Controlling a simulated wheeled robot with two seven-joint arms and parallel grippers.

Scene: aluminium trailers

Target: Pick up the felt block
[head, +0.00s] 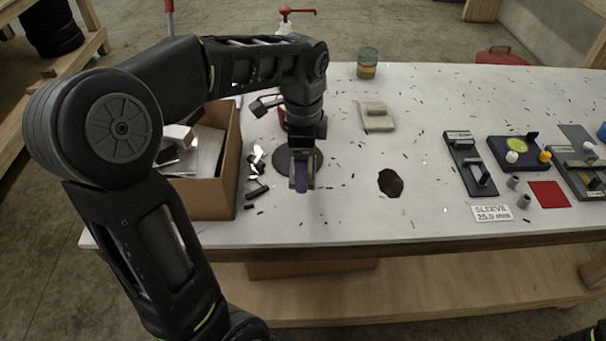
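The fingers and the block are in front of a dark round disc (282,163) on the white table. The fingers hide part of the block, and I cannot tell how high it is above the table. My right gripper is not in view.
A cardboard box (213,190) with scrap stands left of the gripper on the table (340,215). A beige block on a cloth (378,124), a dark stain (390,182) and a jar (367,63) lie right. Fixtures (470,163) stand far right. Dark shavings are scattered about.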

